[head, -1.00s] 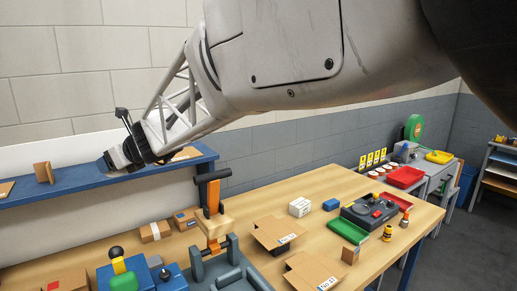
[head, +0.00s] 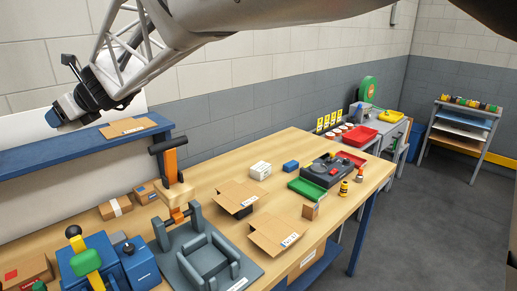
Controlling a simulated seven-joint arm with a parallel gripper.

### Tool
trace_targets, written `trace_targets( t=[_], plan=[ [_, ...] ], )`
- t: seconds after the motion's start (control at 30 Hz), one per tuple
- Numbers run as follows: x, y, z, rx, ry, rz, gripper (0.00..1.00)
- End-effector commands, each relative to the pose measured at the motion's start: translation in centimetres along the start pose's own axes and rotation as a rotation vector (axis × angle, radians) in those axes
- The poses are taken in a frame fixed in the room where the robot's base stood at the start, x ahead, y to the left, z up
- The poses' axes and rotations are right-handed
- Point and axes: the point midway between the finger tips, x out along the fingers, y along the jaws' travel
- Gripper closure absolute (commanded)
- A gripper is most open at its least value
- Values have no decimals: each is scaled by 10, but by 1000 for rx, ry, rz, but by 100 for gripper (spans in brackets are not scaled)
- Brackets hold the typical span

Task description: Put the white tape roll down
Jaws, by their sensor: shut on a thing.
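My gripper (head: 62,112) is at the upper left in the head view, in front of the pale board and just above the blue shelf's level in the picture. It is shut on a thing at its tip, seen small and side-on. I take this to be the white tape roll, but its round shape cannot be made out. The jaws are partly hidden by the wrist. It looks clear of the shelf, though the distance is hard to judge.
The blue shelf (head: 60,153) carries a flat cardboard piece (head: 122,127). A rack (head: 466,128) with several coloured rolls stands far right. Floor there is clear.

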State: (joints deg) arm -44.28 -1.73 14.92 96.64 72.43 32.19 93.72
Motion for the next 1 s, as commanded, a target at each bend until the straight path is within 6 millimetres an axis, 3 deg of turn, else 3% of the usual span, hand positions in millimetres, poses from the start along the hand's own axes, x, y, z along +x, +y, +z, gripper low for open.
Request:
trace_targets(
  t=[0.47,1.0],
  plan=[
    [-52,-97,-28,-1,11,-4,57],
    [-135,-202,-69,-3,19,-3,57]
  ],
)
